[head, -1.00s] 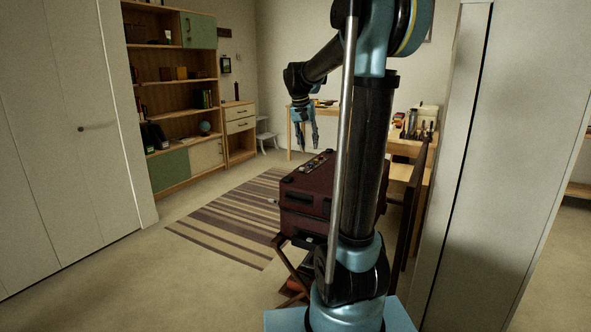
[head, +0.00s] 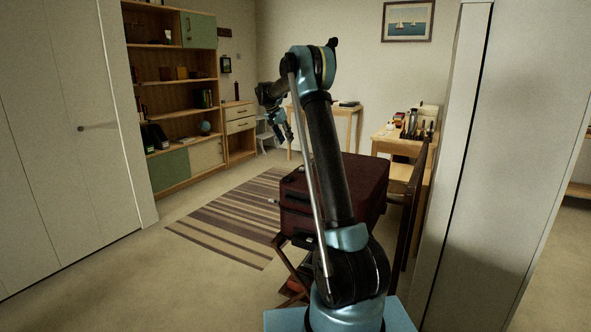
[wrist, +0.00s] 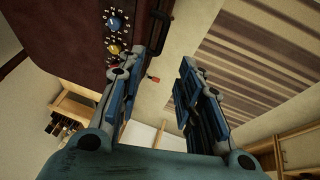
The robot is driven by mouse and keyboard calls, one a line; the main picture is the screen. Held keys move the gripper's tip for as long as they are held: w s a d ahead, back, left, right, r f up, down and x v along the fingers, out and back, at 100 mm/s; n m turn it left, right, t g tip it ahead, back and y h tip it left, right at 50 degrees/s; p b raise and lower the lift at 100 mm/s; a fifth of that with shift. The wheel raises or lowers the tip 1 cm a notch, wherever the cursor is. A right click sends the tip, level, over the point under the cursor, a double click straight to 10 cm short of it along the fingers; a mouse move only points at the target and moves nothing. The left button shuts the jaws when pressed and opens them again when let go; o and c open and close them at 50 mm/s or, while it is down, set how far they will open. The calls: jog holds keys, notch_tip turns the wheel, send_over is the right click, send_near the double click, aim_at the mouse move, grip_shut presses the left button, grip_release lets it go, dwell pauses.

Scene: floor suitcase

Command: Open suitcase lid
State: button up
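The dark red suitcase (head: 368,178) stands behind my arm in the head view, with its lid looking shut. My arm hides much of its left and middle part. In the wrist view the suitcase (wrist: 60,28) fills the upper left. A dark panel with a blue dial (wrist: 115,22) and a yellow dial (wrist: 113,48) runs along its edge. My gripper (head: 286,137) is up and to the left of the suitcase in the head view. In the wrist view its fingers (wrist: 162,72) are apart with nothing held between them. A small red-tipped part (wrist: 152,78) shows beyond them.
A striped rug (head: 225,222) lies on the floor left of the suitcase. A shelf unit (head: 178,112) stands at the back left. A desk (head: 398,143) with items stands behind the suitcase, and a tall pale panel (head: 485,190) is close on the right.

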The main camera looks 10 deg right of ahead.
jog(key=x, duration=1.8)
jog(key=shift+w+a, duration=0.3)
jog(key=shift+w, duration=0.1)
